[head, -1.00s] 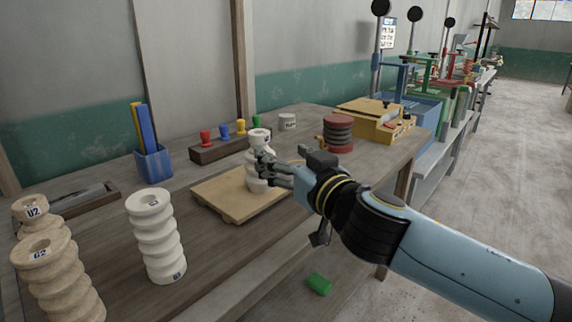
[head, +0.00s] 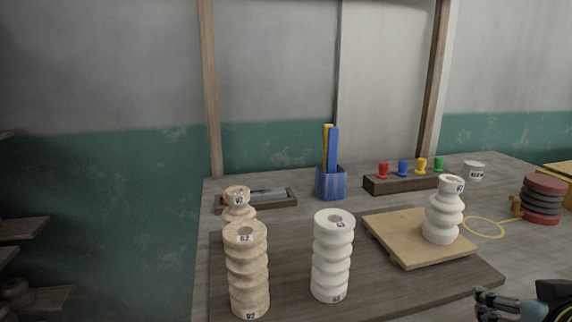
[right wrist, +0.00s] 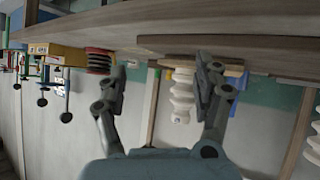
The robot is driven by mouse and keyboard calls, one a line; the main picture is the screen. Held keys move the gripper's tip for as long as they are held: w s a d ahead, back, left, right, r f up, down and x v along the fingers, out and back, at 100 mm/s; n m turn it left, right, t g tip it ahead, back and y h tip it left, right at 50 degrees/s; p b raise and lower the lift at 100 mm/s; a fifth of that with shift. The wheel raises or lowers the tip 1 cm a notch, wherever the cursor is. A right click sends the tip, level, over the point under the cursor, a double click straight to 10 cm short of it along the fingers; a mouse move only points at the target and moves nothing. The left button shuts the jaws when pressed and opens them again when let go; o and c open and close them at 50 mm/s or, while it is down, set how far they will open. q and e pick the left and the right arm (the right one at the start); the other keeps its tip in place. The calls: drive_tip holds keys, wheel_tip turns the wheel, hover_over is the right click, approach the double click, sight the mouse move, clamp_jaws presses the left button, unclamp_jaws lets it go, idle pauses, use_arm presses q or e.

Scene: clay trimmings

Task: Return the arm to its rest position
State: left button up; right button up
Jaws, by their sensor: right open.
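My right gripper (head: 484,304) shows at the bottom right of the head view, in front of the table's near edge. It is empty, and its spread fingers show in the right wrist view (right wrist: 160,78). A white ribbed piece (head: 443,212) stands upright on a light wooden board (head: 388,237), apart from the gripper. That piece also shows in the right wrist view (right wrist: 182,98), beyond the fingers in an upside-down picture. My left gripper is in neither view.
A tall white ribbed stack (head: 332,258) and two beige ones (head: 247,272) (head: 239,205) stand at the left. A blue holder (head: 331,184), a rack of coloured pegs (head: 400,184), a yellow ring (head: 485,237) and a red-and-dark stack (head: 543,199) are also on the table (head: 490,275).

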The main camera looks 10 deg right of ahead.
drive_tip(key=s+a+f+n+g+y, duration=0.2)
drive_tip(key=s+a+f+g+y, duration=0.1)
drive_tip(key=s+a, duration=0.25)
drive_tip(key=s+a+f+n+g+y, duration=0.2)
drive_tip(key=s+a+n+g, duration=0.15)
drive_tip(key=s, duration=0.35)
wheel_tip(320, 180, down, 30)
drive_tip(key=s+d+f+m+g+b, duration=0.1)
drive_tip(key=s+d+b, duration=0.1)
drive_tip(key=s, duration=0.1)
drive_tip(key=s+d+f+g+b, duration=0.1)
drive_tip(key=s+f, duration=1.3)
drive_tip(key=s, duration=0.2)
drive_tip(key=shift+s+f, duration=0.25)
drive_tip(key=shift+s, duration=0.05)
drive_tip(key=shift+d, duration=0.1)
